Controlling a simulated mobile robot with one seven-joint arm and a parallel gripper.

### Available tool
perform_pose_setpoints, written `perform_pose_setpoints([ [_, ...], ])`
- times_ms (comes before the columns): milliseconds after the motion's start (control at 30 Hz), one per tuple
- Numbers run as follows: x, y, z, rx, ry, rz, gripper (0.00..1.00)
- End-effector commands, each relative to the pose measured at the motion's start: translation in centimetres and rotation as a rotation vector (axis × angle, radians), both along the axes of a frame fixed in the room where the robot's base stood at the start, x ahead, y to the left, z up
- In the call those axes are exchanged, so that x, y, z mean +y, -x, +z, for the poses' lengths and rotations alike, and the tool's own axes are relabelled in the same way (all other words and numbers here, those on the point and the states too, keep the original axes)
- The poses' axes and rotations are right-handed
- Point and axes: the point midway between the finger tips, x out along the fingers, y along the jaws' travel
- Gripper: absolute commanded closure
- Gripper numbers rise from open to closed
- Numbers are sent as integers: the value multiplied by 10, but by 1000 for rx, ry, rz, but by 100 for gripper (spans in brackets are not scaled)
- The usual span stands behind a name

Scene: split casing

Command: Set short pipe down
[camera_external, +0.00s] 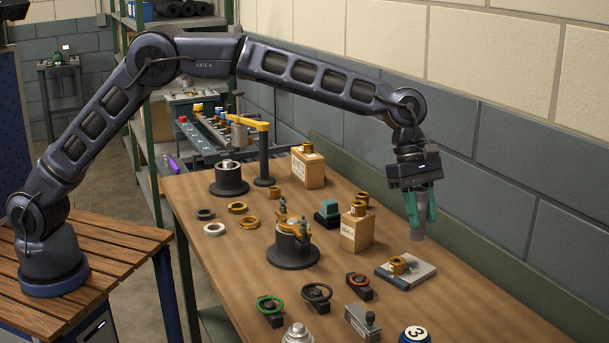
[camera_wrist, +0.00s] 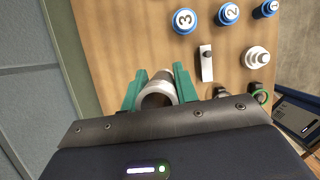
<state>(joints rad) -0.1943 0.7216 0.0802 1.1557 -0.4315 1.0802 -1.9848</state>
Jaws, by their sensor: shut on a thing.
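The short pipe (camera_external: 417,229) is a pale grey, hollow tube. My gripper (camera_external: 420,212) has teal fingers and is shut on it, pointing down near the back edge of the workbench (camera_external: 480,287). The pipe hangs roughly upright below the fingers, and I cannot tell whether its lower end touches the bench. In the wrist view, the pipe's round open end (camera_wrist: 157,97) shows between the two teal fingers. The gripper body hides its near side there.
A grey plate with a brass fitting (camera_external: 400,266) lies just in front of the pipe. A wooden block with brass pieces (camera_external: 357,232) stands to its left. Numbered blue-and-white pieces (camera_wrist: 185,20) stand farther along.

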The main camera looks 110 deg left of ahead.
Motion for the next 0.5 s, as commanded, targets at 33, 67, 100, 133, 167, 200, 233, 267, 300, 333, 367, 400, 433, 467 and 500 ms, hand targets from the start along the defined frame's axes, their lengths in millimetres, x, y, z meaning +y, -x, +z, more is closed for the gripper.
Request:
perform_pose_setpoints([
  [33,15,15,5,-1,0,-6,100],
  [67,22,24,6,-1,1,-16,100],
  [100,33,38,8,-1,0,-28,100],
  [133,40,48,9,-1,1,-39,100],
  [167,48,59,10,-1,1,-50,100],
  [200,58,74,11,0,0,-64,100],
  [233,64,85,13,-1,0,-74,100],
  [267,71,96,13,-1,1,-84,100],
  [300,79,111,14,-2,1,-99,100],
  [333,86,123,14,-1,1,-109,100],
  [367,92,135,15,-1,1,-120,100],
  [400,98,151,16,-1,1,-135,100],
  [433,104,163,17,-1,0,-146,100],
  [467,109,175,17,-1,0,-157,100],
  [500,114,191,17,-1,0,-171,100],
])
